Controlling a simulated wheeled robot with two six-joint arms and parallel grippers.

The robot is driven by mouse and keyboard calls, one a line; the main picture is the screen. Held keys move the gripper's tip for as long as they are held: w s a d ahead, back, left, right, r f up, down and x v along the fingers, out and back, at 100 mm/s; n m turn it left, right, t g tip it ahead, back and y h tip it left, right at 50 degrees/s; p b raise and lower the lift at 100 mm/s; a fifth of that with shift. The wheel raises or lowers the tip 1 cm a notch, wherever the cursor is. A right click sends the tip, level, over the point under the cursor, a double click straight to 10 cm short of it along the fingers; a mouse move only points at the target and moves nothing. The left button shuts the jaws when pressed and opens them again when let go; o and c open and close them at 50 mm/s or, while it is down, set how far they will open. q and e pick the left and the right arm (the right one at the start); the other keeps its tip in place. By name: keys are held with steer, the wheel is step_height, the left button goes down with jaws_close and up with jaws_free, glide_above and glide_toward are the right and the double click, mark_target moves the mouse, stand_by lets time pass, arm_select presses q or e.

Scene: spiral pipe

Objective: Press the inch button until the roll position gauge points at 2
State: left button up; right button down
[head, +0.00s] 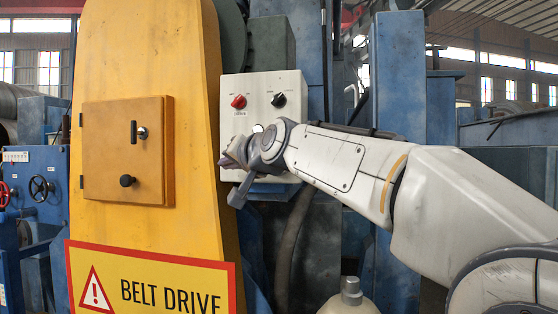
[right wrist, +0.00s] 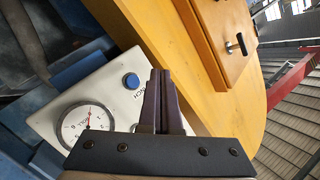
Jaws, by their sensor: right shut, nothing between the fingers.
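The inch button (right wrist: 131,80) is a blue round cap on a pale control panel (right wrist: 50,110) in the right wrist view, with dark lettering beside it. The roll position gauge (right wrist: 87,122) is a white dial with a red needle, lower left of the button. Its numbers are too small and turned to read surely. My right gripper (right wrist: 160,72) is shut and empty. In that view its fingertips lie just right of the button, apart from it in the picture. In the head view my right gripper (head: 230,170) is in front of the panel's lower part, hiding the button.
In the head view the panel carries a red knob (head: 239,101) and a black knob (head: 278,100). A yellow belt drive guard (head: 150,60) with a box door (head: 125,150) stands left of the panel. Blue machine frames (head: 398,80) stand to the right and behind.

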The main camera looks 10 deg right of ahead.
steer(key=s+m+p, duration=0.1)
steer(key=m, duration=0.5)
steer(key=s+a+m+p, duration=0.1)
steer(key=m, duration=0.5)
steer(key=s+m+p, duration=0.1)
steer(key=m, duration=0.5)
steer(key=shift+s+a+f+m+t+y+p, duration=0.15)
steer(key=shift+s+f+m+t+y+p, duration=0.15)
steer(key=shift+f+m+t+p, duration=0.1)
steer(key=shift+w, duration=0.1)
steer(key=w+d+b, duration=0.2)
steer(key=w+d, duration=0.1)
steer(key=w, duration=0.5)
steer(key=shift+d+b, duration=0.15)
steer(key=shift+b, duration=0.25)
steer(key=shift+w, duration=0.1)
stand_by(0.7)
